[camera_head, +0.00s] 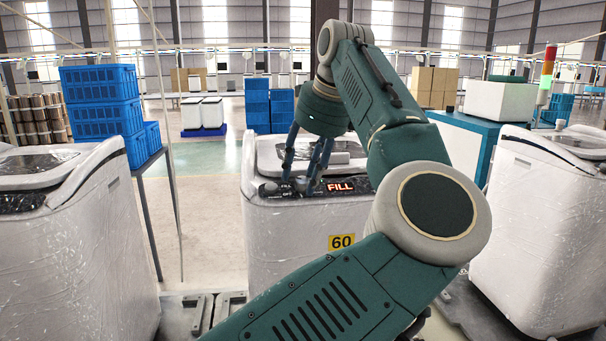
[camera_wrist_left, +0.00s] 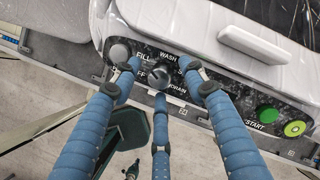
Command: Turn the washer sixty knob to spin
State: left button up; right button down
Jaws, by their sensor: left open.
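The washer marked 60 (camera_head: 290,235) is a white machine in the middle of the head view, with a red FILL display (camera_head: 341,187) on its dark panel. Its dark round knob (camera_wrist_left: 158,76) shows in the left wrist view, ringed by the labels FILL, WASH, DRAIN and partly hidden ones. The pointer direction is hard to read. My left gripper (camera_head: 302,183) is open above the panel, its blue fingers pointing down. In the left wrist view the fingers of the gripper (camera_wrist_left: 163,82) are spread around the knob. Whether they touch it cannot be told. My right gripper is out of view.
A grey round knob (camera_wrist_left: 120,52) sits left of the dial. A green START button (camera_wrist_left: 266,113) and a lime-ringed button (camera_wrist_left: 294,128) lie right. Other white washers stand left (camera_head: 75,250) and right (camera_head: 535,240). Blue crates (camera_head: 103,120) are stacked behind on the left.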

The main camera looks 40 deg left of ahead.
pick_arm(q)
jog(key=shift+f, duration=0.35)
grip_shut()
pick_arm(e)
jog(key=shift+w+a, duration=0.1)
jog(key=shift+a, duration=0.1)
pick_arm(q)
jog(key=shift+a+r, duration=0.1)
jog(key=shift+r, duration=0.05)
dwell(0.3)
jog(key=shift+m, duration=0.3)
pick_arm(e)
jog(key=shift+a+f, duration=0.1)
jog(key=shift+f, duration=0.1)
